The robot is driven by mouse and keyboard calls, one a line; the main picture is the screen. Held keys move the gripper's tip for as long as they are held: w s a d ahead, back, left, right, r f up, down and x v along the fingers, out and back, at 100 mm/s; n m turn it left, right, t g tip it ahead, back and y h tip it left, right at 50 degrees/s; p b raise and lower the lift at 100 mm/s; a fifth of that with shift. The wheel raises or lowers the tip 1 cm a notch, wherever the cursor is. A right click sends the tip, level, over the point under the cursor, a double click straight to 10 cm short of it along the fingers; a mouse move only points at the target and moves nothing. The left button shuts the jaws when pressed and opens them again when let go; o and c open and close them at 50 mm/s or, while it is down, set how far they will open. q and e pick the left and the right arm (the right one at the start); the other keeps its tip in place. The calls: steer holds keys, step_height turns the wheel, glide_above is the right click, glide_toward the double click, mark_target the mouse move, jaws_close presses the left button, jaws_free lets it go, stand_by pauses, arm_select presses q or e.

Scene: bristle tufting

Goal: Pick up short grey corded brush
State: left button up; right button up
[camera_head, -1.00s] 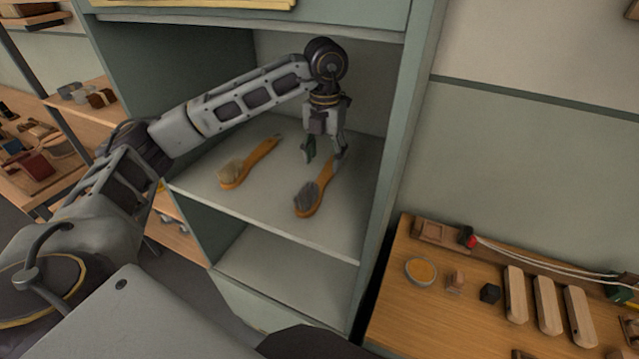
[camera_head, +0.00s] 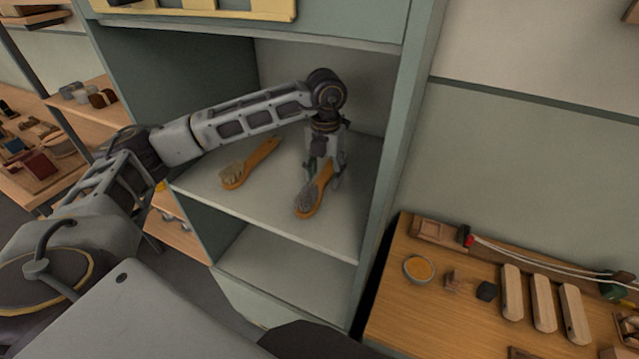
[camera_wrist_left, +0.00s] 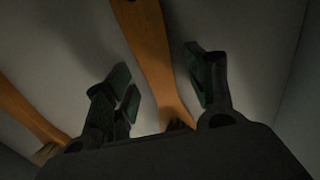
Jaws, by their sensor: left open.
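A brush with grey bristles and an orange-brown wooden handle (camera_head: 313,196) lies on the cabinet shelf, bristle end toward the front. A second brush with paler, cream bristles (camera_head: 247,165) lies to its left. My left gripper (camera_head: 322,181) points down over the handle of the grey brush. In the left wrist view my open fingers (camera_wrist_left: 165,85) stand on either side of that wooden handle (camera_wrist_left: 148,40), with gaps to it. The grey bristles are mostly hidden there behind the gripper body. No cord can be made out on either brush. My right gripper is not in view.
The shelf (camera_head: 275,212) has side walls close to the gripper's right and a panel above. A wooden bench (camera_head: 410,310) at right holds a bowl (camera_head: 419,269), wooden blocks (camera_head: 543,302) and cords. Another shelf unit with small items stands at left.

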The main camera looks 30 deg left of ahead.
arm_select(q)
steer(key=shift+c, duration=0.4)
steer(key=c, duration=1.1)
steer(key=shift+o, duration=0.2)
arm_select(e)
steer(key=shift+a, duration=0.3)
arm_select(q)
steer(key=shift+r, duration=0.1)
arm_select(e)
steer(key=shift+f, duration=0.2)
